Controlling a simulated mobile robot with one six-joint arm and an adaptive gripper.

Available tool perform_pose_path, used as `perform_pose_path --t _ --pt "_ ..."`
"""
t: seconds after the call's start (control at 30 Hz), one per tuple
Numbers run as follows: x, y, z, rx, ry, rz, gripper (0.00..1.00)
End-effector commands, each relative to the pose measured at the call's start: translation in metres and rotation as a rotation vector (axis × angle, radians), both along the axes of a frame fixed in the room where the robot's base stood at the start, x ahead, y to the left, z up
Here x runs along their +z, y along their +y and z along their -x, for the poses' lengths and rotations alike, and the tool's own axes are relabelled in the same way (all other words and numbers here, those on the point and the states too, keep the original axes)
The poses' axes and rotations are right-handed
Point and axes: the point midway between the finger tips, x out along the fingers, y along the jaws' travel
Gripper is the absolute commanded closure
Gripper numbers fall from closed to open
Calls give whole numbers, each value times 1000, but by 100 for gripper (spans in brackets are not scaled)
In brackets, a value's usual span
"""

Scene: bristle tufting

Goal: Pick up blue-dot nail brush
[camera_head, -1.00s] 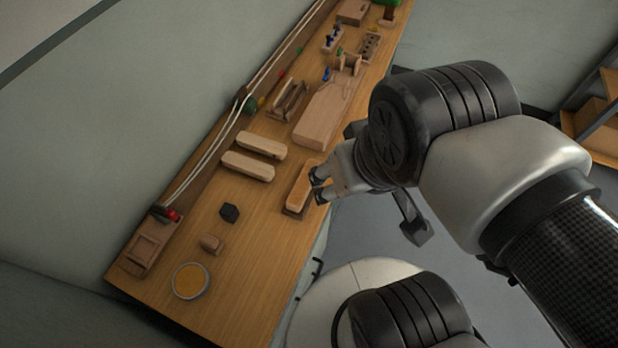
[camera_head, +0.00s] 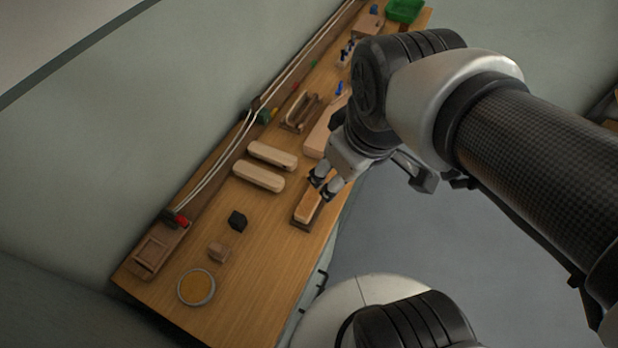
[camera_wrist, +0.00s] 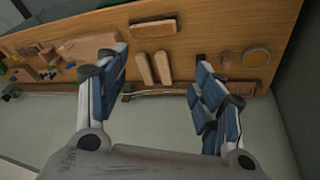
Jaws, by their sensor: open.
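My gripper (camera_head: 324,184) is open and empty, with its fingers pointing down-left over the far end of a wooden brush block in a dark shallow tray (camera_head: 300,224) by the table's front edge. That block also shows at the top of the wrist view (camera_wrist: 155,28). My gripper's spread fingers fill both sides of the wrist view (camera_wrist: 160,72). Two pale rounded wooden blocks (camera_head: 272,155) (camera_head: 258,176) lie side by side nearer the wall. I see no blue dot on any of these blocks, so I cannot tell which one is the blue-dot nail brush.
On the wooden table stand a dark block (camera_head: 237,221), a small wooden block (camera_head: 218,251) and a round tin (camera_head: 196,287). A wooden carrier (camera_head: 301,113), a large board (camera_head: 322,133) and a green bin (camera_head: 404,11) are farther along. Bare wood surrounds the dark block.

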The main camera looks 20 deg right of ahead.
Motion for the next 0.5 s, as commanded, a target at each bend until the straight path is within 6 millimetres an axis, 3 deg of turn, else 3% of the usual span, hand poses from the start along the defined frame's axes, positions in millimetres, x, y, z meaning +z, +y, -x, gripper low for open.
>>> perform_pose_path --t 0.27,0.5 --pt "-30 -1 -74 575 109 165 38" --pt "-83 -1 -129 1091 179 262 38"
